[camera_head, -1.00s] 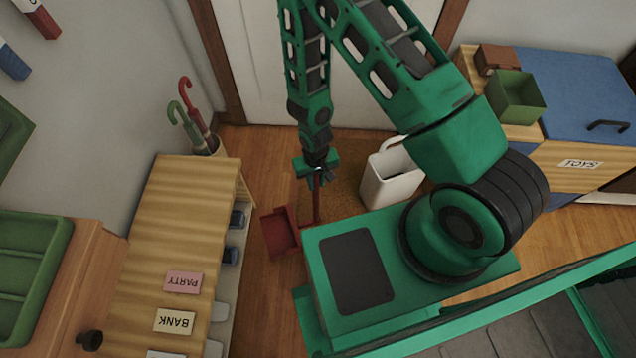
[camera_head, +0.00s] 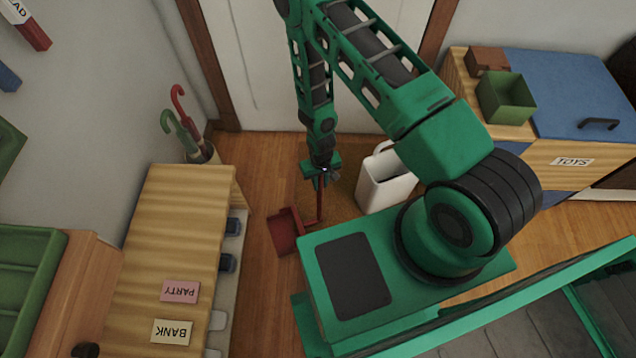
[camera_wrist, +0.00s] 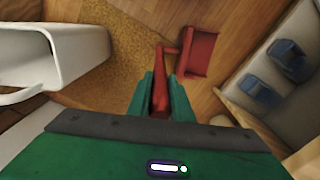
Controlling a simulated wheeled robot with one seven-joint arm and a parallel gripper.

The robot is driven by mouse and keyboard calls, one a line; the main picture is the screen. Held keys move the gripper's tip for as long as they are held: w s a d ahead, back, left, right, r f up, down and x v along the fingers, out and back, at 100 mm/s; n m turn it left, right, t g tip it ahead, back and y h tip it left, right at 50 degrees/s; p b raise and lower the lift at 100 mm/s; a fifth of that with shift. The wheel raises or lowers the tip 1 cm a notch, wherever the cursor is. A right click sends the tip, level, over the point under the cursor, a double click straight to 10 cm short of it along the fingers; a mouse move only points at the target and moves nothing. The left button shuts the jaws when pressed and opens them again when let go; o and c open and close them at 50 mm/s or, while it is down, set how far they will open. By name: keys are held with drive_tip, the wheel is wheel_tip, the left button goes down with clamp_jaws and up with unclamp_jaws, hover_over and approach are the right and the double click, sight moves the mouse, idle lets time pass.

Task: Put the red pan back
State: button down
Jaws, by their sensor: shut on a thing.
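The red pan (camera_head: 284,231) is a dustpan-like scoop with a long upright handle. It is beside my green base in the head view, low over or on the wood floor; I cannot tell whether it touches. My gripper (camera_head: 321,176) is shut on the top part of its handle. In the wrist view the red pan (camera_wrist: 198,54) lies beyond the fingers, and its red handle runs between the fingertips of my gripper (camera_wrist: 161,95).
A toy chest (camera_head: 575,105) is at right. A brown mat (camera_head: 345,200) lies by the door.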

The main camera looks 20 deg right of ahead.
drive_tip(key=c, duration=1.6)
unclamp_jaws()
wheel_tip(320, 180, up, 12)
drive_tip(key=shift+r, duration=0.1)
